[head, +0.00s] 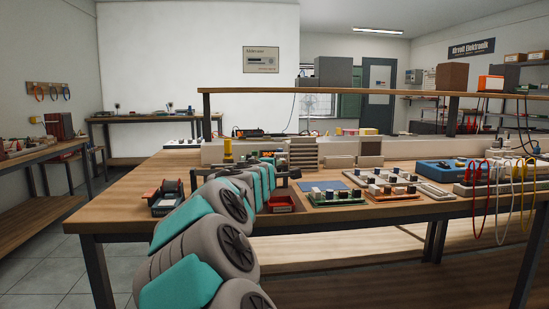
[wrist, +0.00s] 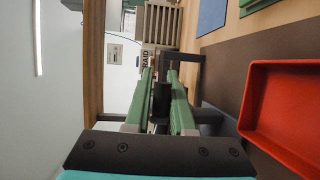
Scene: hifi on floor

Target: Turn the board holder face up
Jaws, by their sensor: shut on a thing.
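The board holder (wrist: 185,58) is a dark bracket-like frame with bars across. In the wrist view it sits between and just beyond the green fingers of my gripper (wrist: 160,78), which are shut on its dark middle bar. In the head view the holder (head: 295,174) shows as a small dark piece at the end of my arm, above the bench top. My arm hides much of it there. Which face of it points up I cannot tell.
A red tray (wrist: 285,105) lies close beside the holder; it also shows in the head view (head: 281,204). Circuit boards (head: 335,195) and a blue mat (wrist: 211,16) lie to the right. A grey ribbed block (wrist: 160,24) stands behind. A wooden shelf (head: 350,93) runs above the bench.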

